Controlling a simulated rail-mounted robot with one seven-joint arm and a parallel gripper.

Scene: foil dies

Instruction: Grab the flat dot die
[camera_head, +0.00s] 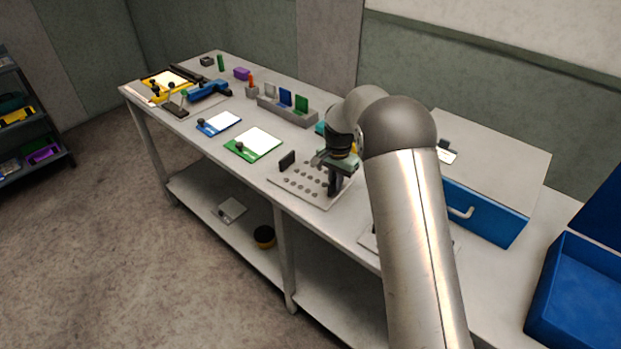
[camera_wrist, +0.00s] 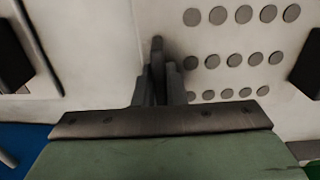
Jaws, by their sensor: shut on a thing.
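My gripper (camera_head: 334,180) is over the right edge of a pale board with rows of grey round dots (camera_head: 305,188). In the wrist view, my gripper (camera_wrist: 158,82) points down with its two fingers close together, shut on a narrow grey piece, the flat dot die (camera_wrist: 157,50). Only its thin upper edge shows, and the fingers hide the rest. I cannot tell whether it touches the surface below. The dotted board (camera_wrist: 238,40) lies to the right of the fingers in the wrist view.
A dark upright block (camera_head: 287,160) stands at the board's back left. Green (camera_head: 255,143) and blue (camera_head: 218,123) framed pads lie further left. A grey rack (camera_head: 285,113) with coloured plates stands behind. A blue-drawer cabinet (camera_head: 484,212) is to the right.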

